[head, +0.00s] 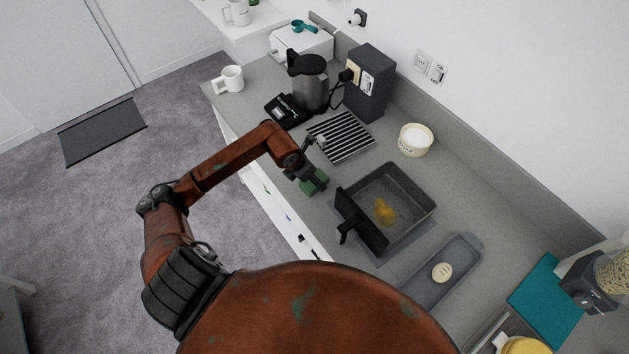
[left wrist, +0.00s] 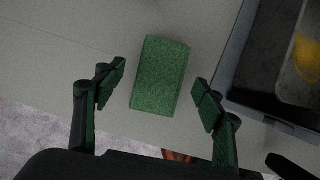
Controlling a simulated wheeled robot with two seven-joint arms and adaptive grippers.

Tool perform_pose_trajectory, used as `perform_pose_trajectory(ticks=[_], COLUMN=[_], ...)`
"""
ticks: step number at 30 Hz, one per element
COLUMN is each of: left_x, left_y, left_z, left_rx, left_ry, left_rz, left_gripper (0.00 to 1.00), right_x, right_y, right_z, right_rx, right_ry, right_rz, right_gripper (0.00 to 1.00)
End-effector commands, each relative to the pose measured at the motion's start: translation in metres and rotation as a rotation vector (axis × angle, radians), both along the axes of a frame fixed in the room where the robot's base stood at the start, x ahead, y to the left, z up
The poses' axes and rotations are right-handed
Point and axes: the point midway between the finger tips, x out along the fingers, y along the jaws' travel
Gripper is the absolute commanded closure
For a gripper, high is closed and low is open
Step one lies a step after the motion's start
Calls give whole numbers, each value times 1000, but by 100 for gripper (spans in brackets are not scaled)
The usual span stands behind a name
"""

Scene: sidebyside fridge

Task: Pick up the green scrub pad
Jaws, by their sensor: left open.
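The green scrub pad (left wrist: 161,75) lies flat on the grey countertop near its front edge. In the left wrist view it sits between the two fingers of my left gripper (left wrist: 160,94), which is open, with a gap on each side of the pad. In the head view my left gripper (head: 311,182) is over the counter's front edge, left of the grey tray, and mostly hides the pad. My right gripper does not show in either view.
A deep grey tray (head: 411,184) with a yellow item inside stands just right of my gripper. A black striped rack (head: 341,136) lies behind it.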

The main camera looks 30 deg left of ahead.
Motion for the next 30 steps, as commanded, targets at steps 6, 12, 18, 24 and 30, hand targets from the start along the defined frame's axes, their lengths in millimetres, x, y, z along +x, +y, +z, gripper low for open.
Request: perform_pose_trajectory(ticks=[6, 12, 18, 24, 30], left_x=[8, 9, 9, 9, 9], left_y=[-3, -3, -3, -3, -3], left_z=[-21, -22, -23, -25, -27], left_rx=[0, 0, 0, 0, 0], left_ry=[-1, -2, -2, -2, -2], left_rz=[0, -2, -1, -1, -1], left_gripper=[36, 36, 36, 36, 36], right_x=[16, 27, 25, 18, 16], right_y=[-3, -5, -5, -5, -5], right_z=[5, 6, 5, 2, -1], right_rx=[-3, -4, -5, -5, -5], right_ry=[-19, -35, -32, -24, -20], right_rz=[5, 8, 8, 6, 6], right_gripper=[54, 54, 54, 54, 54])
